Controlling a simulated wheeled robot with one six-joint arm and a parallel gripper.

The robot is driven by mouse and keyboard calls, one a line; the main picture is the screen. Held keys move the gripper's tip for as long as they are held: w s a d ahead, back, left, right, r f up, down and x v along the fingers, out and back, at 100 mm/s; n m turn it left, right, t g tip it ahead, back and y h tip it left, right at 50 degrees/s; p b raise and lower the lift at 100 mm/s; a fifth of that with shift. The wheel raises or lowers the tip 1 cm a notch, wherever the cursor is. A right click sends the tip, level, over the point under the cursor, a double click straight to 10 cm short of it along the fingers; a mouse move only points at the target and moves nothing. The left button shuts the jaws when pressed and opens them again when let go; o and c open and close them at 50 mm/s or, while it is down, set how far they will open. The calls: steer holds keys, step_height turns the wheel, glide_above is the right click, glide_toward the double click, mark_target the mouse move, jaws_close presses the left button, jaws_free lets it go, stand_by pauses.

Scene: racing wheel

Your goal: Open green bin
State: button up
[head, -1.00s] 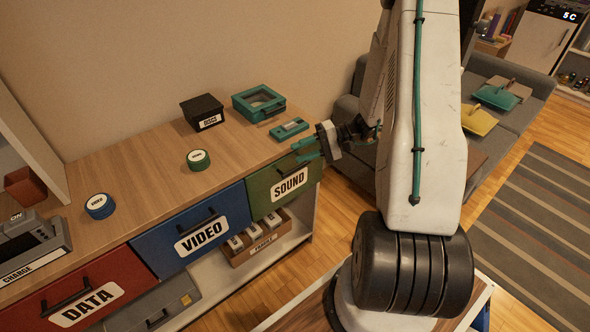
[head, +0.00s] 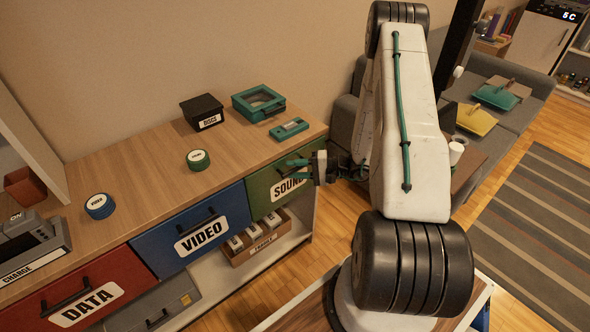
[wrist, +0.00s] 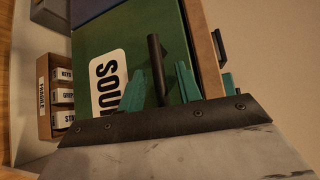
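The green bin is a green drawer front (head: 258,198) labelled SOUND at the right end of the wooden cabinet, flush with its neighbours. My gripper (head: 294,169) is at the drawer's upper right, covering part of its label and handle in the head view. In the wrist view, the green front (wrist: 115,38) fills the middle, with its label turned sideways. The black bar handle (wrist: 156,68) stands between the two teal fingers of my gripper (wrist: 161,85). The fingers are apart, with a visible gap between the handle and each finger.
A blue VIDEO drawer (head: 180,245) and red DATA drawer (head: 50,290) are to the left. A box of cartridges (head: 258,247) sits on the shelf below. Teal and black boxes (head: 203,110) stand on the cabinet top. A grey sofa (head: 535,90) is at right.

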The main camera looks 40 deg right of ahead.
steer(key=shift+w+a, duration=0.1)
jaws_close()
